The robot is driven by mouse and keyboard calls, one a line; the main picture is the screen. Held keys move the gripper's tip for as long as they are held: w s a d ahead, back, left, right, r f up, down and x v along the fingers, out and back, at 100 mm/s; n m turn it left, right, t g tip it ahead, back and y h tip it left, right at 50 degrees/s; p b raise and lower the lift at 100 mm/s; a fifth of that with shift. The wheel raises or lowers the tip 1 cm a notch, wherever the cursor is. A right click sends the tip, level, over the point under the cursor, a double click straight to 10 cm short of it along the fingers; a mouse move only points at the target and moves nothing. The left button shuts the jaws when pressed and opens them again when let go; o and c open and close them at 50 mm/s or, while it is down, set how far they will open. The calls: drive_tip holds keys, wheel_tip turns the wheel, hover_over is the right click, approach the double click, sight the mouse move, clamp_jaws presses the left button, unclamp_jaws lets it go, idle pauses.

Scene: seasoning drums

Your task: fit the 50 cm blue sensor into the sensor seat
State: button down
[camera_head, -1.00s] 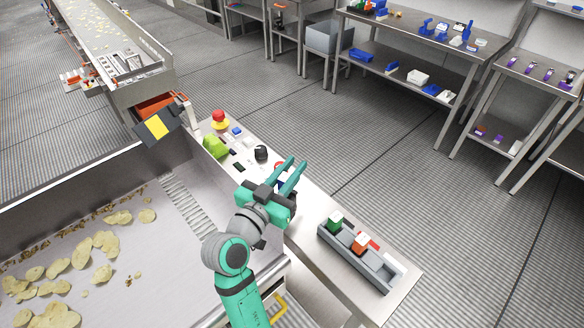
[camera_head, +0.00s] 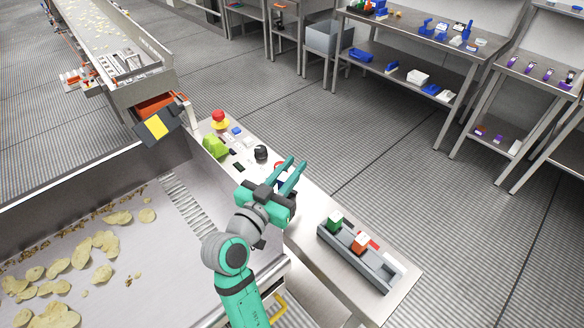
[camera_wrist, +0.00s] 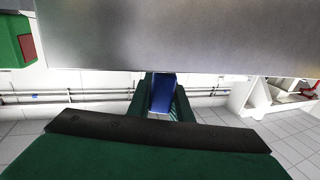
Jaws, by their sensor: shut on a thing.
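My gripper (camera_head: 297,163) is above the narrow steel ledge beside the drum, between the panel items and the grey tray. In the wrist view, its dark green fingers (camera_wrist: 163,99) are shut on the blue sensor (camera_wrist: 163,91), which shows as a blue block between them. The sensor is mostly hidden by the gripper in the head view. I cannot pick out the sensor seat for certain in either view.
A grey tray (camera_head: 378,276) on the ledge (camera_head: 325,207) holds a green-and-white block (camera_head: 334,223) and an orange-and-white block (camera_head: 360,242). A red stop button (camera_head: 219,117), a lime-green item (camera_head: 215,146) and a black knob (camera_head: 261,153) stand behind. Potato slices lie in the steel trough.

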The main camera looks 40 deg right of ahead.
drive_tip(key=shift+f, duration=1.7)
drive_tip(key=c, duration=1.5)
unclamp_jaws()
drive_tip(key=shift+c, duration=0.2)
drive_tip(key=shift+a, duration=0.15)
drive_tip(key=v, duration=1)
drive_tip(key=shift+s+a+f, duration=0.1)
drive_tip(key=shift+s+a, duration=0.1)
